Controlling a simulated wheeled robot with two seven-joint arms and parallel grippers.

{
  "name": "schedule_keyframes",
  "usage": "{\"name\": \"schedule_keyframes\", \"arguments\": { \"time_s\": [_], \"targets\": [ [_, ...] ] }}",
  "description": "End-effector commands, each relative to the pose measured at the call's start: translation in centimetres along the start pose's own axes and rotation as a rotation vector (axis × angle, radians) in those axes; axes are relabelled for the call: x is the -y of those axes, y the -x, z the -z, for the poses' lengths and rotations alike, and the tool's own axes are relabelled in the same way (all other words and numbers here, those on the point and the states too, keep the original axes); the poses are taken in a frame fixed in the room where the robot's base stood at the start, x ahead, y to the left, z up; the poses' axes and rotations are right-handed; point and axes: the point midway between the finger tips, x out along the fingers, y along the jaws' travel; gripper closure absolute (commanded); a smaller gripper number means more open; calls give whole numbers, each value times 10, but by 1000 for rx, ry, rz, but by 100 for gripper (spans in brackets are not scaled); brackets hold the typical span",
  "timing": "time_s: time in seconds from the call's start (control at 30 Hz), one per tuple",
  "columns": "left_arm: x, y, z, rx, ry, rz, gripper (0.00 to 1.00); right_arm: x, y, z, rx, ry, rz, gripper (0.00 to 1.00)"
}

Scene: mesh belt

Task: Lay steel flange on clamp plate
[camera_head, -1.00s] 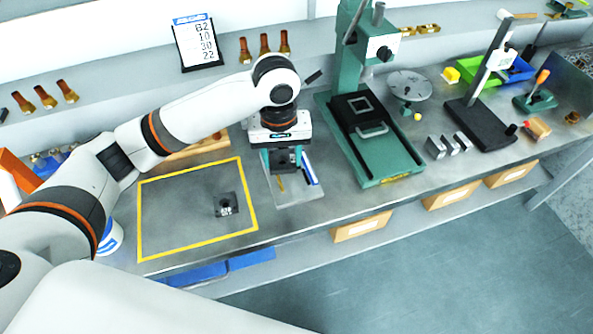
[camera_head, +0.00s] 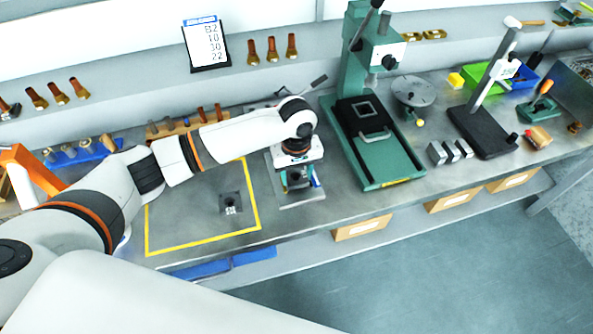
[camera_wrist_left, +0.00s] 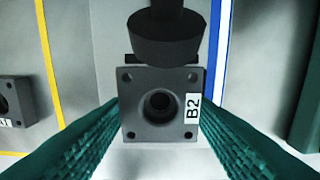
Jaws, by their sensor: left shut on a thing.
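My left gripper (camera_head: 297,186) is shut on a dark square flange (camera_wrist_left: 160,128) with a central bore, corner holes and a B2 label. Its green fingers lie along both sides of the flange in the left wrist view, low over a grey sheet or tray (camera_head: 308,198). In the head view my wrist mostly hides the flange. A similar dark block (camera_head: 230,203) sits inside the yellow outline. A black plate with a pale square (camera_head: 363,112) lies on the green press; I cannot tell whether it is the clamp plate. My right gripper is out of view.
The green press (camera_head: 402,168) stands just right of my left gripper. A blue-and-white strip (camera_wrist_left: 217,65) lies beside the flange. Left of the tray, the yellow-outlined area (camera_head: 185,215) is mostly free. Wooden and blue racks stand behind it.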

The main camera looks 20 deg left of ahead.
Motion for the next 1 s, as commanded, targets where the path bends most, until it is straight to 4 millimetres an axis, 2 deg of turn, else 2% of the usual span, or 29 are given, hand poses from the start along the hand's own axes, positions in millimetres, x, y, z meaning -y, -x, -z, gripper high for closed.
{"name": "schedule_keyframes", "arguments": {
  "time_s": [0.2,0.67,0.7,0.83,1.0],
  "targets": [
    [1,0,0,1,-1,2,87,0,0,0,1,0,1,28],
    [1,-12,0,0,-1,1,87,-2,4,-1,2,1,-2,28],
    [0,-13,1,-1,-1,0,48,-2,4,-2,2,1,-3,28],
    [-1,-14,1,-3,-1,-3,28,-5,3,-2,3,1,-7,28],
    [-2,-15,1,-4,0,-8,28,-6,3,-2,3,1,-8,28]
  ]
}}
